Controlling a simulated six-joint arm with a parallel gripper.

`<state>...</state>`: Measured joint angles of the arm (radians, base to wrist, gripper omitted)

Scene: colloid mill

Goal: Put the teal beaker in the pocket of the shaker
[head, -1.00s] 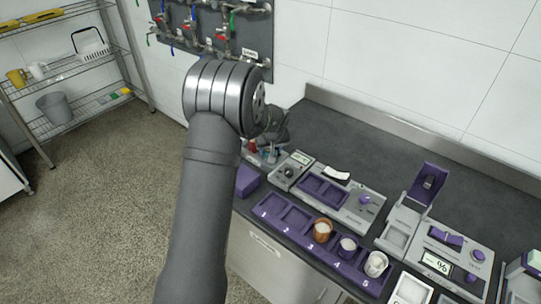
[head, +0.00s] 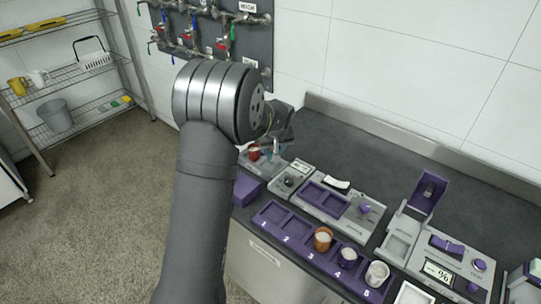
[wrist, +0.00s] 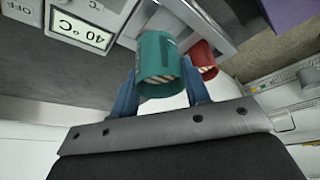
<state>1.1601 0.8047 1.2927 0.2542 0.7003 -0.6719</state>
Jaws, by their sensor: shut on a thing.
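The teal beaker (wrist: 157,66) is between the blue fingers of my gripper (wrist: 161,88) in the wrist view. The gripper is shut on it, and pale striped contents show at its mouth. In the head view my wrist and gripper (head: 277,143) are small and partly hidden behind my arm, above the back-left of the bench.
A red beaker (wrist: 203,58) stands close beside the teal one, near a unit reading 40 °C (wrist: 80,33). A purple numbered rack (head: 298,239) in front holds several cups at its right end. A purple block (head: 246,188) is at the bench's left edge.

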